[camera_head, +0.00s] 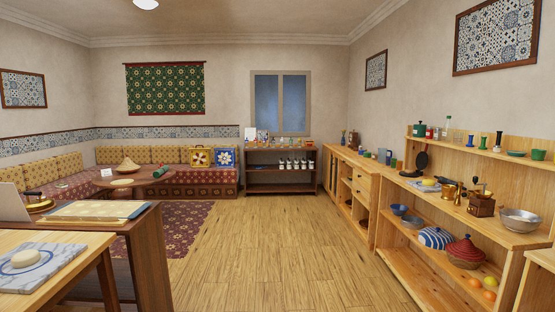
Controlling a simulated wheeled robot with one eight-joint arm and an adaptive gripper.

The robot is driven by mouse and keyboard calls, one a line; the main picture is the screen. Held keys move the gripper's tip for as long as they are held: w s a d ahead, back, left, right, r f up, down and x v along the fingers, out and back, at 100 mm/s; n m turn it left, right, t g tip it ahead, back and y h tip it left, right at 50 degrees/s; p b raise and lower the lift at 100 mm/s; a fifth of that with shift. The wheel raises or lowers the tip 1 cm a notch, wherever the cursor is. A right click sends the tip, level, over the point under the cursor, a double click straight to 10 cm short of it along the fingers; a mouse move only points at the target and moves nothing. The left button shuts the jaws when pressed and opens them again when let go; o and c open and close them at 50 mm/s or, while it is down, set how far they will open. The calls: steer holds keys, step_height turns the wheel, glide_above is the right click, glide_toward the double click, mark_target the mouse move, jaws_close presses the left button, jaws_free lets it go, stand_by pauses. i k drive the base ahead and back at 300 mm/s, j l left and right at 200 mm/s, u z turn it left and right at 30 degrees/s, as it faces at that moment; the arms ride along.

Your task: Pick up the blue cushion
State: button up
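The blue cushion (226,157) is small and square, with a pale star-like pattern. It stands on the far bench seat (218,175) at the bench's right end, leaning against the backrest. My gripper is not in view.
A low round table (150,179) with a woven cone lid stands before the bench on a red rug (196,222). A dark shelf (280,158) is right of the bench. Desks fill the near left and wooden shelving the right. The middle wooden floor (280,250) is clear.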

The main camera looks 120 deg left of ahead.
mark_target(224, 158)
steer(key=u, duration=4.25)
steer(key=i, duration=9.15)
